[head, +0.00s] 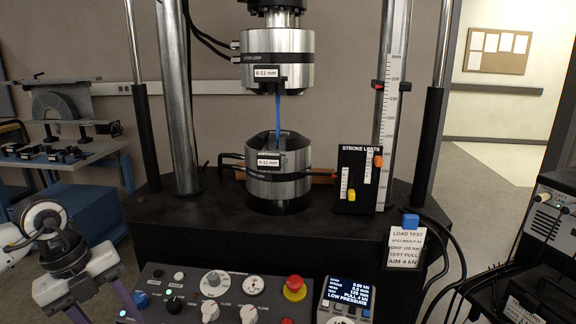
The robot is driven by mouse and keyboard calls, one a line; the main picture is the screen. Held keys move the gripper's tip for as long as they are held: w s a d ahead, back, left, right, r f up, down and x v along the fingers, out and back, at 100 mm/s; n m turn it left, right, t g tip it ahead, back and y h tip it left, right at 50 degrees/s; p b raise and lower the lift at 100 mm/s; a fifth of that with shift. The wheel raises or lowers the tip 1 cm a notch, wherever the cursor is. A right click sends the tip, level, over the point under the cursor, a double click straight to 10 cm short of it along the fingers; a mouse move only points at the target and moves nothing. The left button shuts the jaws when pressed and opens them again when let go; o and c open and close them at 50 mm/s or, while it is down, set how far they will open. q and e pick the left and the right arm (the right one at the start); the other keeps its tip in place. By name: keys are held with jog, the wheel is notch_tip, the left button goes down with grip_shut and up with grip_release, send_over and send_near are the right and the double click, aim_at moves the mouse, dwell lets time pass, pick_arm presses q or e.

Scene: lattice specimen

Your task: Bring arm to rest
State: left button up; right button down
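My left gripper (98,305) is at the lower left, left of the control panel (215,295). Its two grey-purple fingers are spread apart with nothing seen between them. The fingertips run toward the bottom edge of the picture, so their ends do not show fully. My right gripper is not in view. In the testing machine, a thin blue specimen (278,113) stands upright between the upper grip (300,58) and the lower grip (290,186). Both grips carry a 6-11 mm label.
The panel has knobs, a red button (295,287) and a display (347,292) reading LOW PRESSURE. A stroke limits board (346,207) stands on the black machine base (225,230). A blue-sided bench (75,212) with tools is at left; cabled equipment (556,215) is at right.

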pick_arm(q)
jog(key=s+d+r+n+t+h, duration=0.1)
jog(key=s+d+n+t+h, duration=0.15)
jog(key=d+h, duration=0.85)
jog(key=s+d+n+t+h, duration=0.1)
jog(key=d+t+h, duration=0.25)
jog(key=d, duration=1.35)
jog(key=a+f+n+t+y, duration=0.85)
jog(key=f+n+y, duration=0.35)
jog(key=f+n, duration=0.4)
jog(key=s+a+f+n+g+y, duration=0.2)
jog(key=s+f+n+g, duration=0.3)
jog(key=s+f, duration=0.9)
jog(key=shift+s+a+g, duration=0.65)
jog(key=shift+s+g, duration=0.4)
jog(key=shift+s, duration=0.1)
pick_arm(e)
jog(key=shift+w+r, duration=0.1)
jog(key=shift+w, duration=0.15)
